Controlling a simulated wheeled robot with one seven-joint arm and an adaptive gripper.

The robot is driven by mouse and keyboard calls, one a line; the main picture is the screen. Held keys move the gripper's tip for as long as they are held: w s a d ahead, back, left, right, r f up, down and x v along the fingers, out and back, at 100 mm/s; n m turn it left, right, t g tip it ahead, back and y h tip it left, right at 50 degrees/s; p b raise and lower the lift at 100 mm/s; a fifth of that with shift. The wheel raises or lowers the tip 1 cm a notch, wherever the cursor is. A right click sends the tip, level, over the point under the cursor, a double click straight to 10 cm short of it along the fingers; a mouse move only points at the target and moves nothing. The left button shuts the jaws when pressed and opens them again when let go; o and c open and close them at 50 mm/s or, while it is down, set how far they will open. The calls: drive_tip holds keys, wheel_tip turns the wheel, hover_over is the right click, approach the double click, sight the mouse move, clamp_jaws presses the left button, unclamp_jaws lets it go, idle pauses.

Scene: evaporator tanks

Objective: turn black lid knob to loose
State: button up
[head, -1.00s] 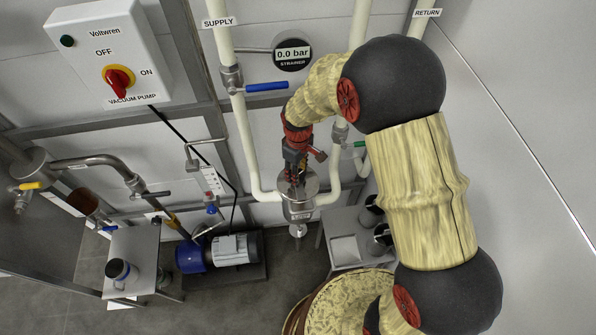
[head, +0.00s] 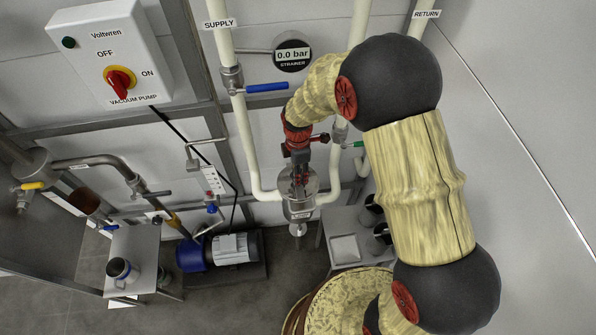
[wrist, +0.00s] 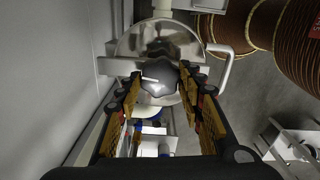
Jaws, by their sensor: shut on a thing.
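The black lid knob (wrist: 158,78) is lobed, with a white mark on it. It sits on the round shiny metal lid (wrist: 128,42) of the strainer (head: 299,209). My gripper (wrist: 161,78) is shut on the knob, one finger pad on each side of it. In the head view my gripper (head: 297,180) points down at the strainer top, and its fingers hide most of the knob there. Whether the lid is loose cannot be told.
A strainer gauge (head: 292,55) reads 0.0 bar. The supply pipe (head: 243,135) has a blue valve handle (head: 266,87) left of my arm. A green handle (head: 358,145) is close on the right. A bent metal bar (wrist: 229,65) is beside the lid.

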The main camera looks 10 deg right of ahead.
drive_tip(key=shift+n, duration=0.6)
drive_tip(key=o, duration=1.1)
drive_tip(key=shift+o, duration=0.3)
drive_tip(key=shift+r, duration=0.1)
wheel_tip(320, 180, up, 12)
idle(0.4)
